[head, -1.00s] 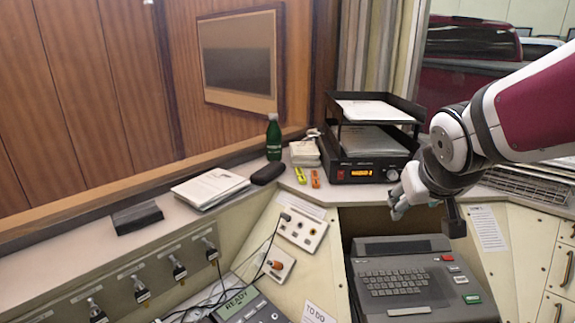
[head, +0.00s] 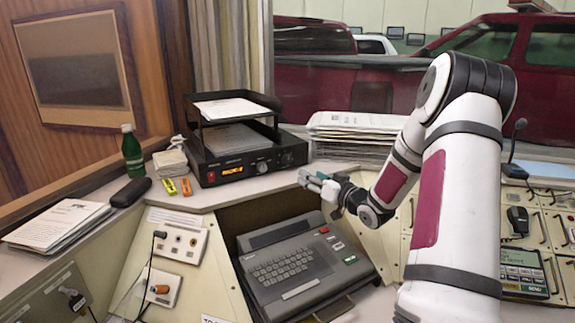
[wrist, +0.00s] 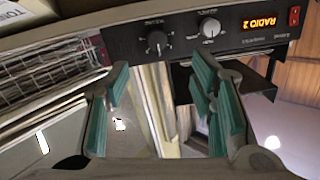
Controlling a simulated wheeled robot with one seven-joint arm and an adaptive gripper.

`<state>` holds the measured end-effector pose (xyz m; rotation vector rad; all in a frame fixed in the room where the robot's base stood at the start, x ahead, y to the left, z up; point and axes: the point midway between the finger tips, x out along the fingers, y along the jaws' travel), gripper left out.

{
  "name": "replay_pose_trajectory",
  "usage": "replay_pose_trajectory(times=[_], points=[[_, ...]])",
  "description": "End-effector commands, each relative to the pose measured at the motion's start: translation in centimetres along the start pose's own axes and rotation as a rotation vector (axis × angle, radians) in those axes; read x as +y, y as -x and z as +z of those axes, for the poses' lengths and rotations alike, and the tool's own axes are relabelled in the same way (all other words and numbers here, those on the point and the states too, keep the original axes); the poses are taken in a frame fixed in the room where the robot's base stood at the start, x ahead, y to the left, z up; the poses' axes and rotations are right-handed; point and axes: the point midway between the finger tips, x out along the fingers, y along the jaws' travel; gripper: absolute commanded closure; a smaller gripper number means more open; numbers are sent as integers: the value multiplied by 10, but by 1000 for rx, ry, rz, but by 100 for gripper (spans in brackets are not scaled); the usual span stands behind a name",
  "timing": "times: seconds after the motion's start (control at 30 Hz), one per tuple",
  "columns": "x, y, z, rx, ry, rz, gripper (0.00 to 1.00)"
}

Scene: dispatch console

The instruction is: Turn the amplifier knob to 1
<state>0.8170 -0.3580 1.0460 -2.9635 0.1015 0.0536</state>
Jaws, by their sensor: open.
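The amplifier (head: 246,166) is a black box under a paper tray, with a lit orange display (head: 232,171). Its front also shows in the wrist view (wrist: 262,43), turned over, with the display (wrist: 264,22) showing RADIO 2. A silver knob (wrist: 209,27) sits beside the display, and a dark knob (wrist: 157,42) with scale marks sits farther left in the wrist view. I cannot read either setting. My gripper (head: 318,182) is open and empty, right of and in front of the amplifier. In the wrist view its teal-padded fingers (wrist: 160,82) are apart, short of the panel.
A grey keyboard terminal (head: 300,262) lies in the recess below my gripper. The desk strip before the amplifier is clear.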

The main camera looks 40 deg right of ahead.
Motion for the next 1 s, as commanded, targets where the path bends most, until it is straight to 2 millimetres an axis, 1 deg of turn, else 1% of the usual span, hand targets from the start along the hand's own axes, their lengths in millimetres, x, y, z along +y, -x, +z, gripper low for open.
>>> replay_pose_trajectory(times=[0.03,0.13,0.27,0.37,0.6,0.8,0.9,1.0], points=[[5,2,2,19,-12,-5,50],[7,2,2,39,-22,-13,50],[7,-8,1,43,-22,-17,50],[6,-24,0,43,-23,-17,50],[5,-71,-1,42,-23,-17,50],[5,-106,-3,42,-22,-15,50],[5,-119,-4,42,-22,-14,50],[5,-128,-4,41,-22,-14,50]])
